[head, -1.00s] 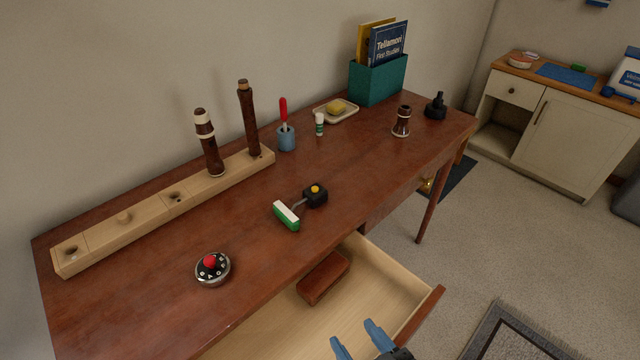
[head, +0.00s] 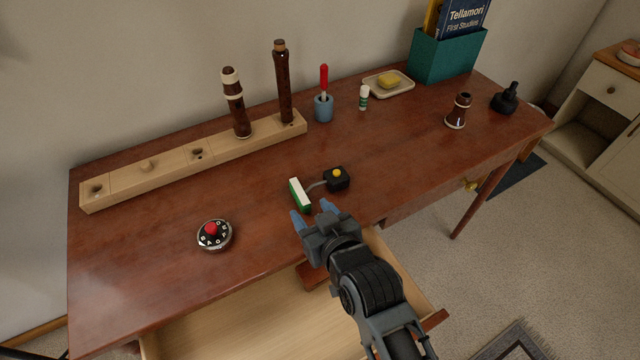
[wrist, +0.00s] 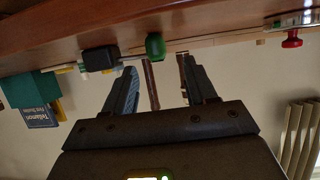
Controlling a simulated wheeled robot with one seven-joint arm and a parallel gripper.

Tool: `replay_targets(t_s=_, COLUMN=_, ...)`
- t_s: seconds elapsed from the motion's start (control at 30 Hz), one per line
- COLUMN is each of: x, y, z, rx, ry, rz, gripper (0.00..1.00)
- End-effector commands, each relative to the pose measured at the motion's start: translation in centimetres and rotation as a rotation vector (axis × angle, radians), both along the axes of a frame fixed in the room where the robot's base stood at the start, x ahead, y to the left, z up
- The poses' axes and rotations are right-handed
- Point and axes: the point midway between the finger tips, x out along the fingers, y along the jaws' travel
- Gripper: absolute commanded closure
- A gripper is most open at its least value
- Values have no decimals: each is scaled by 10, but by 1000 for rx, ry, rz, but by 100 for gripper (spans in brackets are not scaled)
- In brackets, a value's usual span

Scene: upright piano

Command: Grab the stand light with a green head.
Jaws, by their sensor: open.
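The stand light lies on the wooden desk, with a green and white head (head: 299,194) joined by a thin neck to a black base with a yellow button (head: 337,179). My gripper (head: 313,213) is open and empty, just in front of the head on the desk's front side. In the wrist view, which looks upside down, the green head (wrist: 155,46) shows beyond the space between my open fingers (wrist: 160,88), with the black base (wrist: 100,58) to its left. I see no contact between fingers and head.
An open drawer (head: 215,325) lies below my arm at the desk's front. A round dial with a red knob (head: 214,235) sits left of the light. A wooden stand (head: 160,170) with dark instrument joints runs along the back. The desk between is clear.

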Motion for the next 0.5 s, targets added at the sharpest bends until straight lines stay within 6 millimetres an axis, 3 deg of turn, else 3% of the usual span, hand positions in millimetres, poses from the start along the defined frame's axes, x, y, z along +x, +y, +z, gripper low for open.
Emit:
replay_targets(t_s=0.23, x=28, y=12, z=-13, rx=1, ry=0, rz=0, gripper=44)
replay_targets(t_s=0.5, x=34, y=16, z=-17, rx=1, ry=-1, rz=-1, gripper=44)
